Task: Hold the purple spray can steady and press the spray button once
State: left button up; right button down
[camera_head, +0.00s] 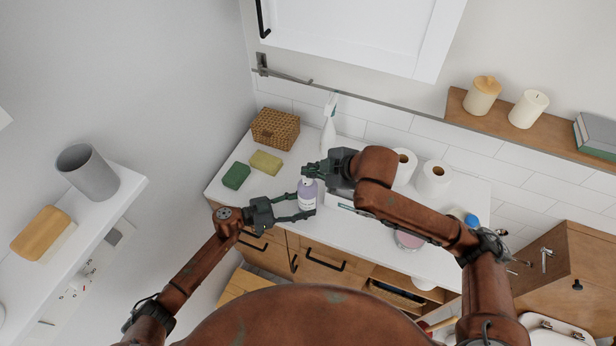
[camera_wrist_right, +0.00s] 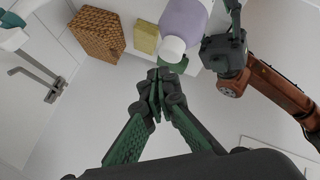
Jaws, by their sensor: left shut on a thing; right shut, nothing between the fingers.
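The purple spray can (camera_head: 307,196) stands upright near the front edge of the white counter. My left gripper (camera_head: 304,203) is shut around its body from the left. My right gripper (camera_head: 309,170) is shut and empty, with its fingertips close to the can's top. In the right wrist view, the can's purple body (camera_wrist_right: 184,22) and white top (camera_wrist_right: 173,48) show just beyond my right fingertips (camera_wrist_right: 158,78). I cannot tell whether they touch the top. The spray button is not clearly seen. My left gripper (camera_wrist_right: 226,48) shows beside the can there.
A wicker basket (camera_head: 276,129), a green block (camera_head: 236,175) and a yellow block (camera_head: 266,162) lie left of the can. A white spray bottle (camera_head: 328,130) stands behind. White rolls (camera_head: 433,179) stand to the right. A wall shelf (camera_head: 560,137) is at upper right.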

aim_at(309, 179)
jog(key=shift+f, duration=0.15)
jog(key=shift+f, duration=0.25)
jog(key=shift+f, duration=0.5)
dwell(0.8)
jog(key=shift+r, duration=0.85)
jog(key=shift+r, duration=0.15)
jog(key=shift+r, duration=2.4)
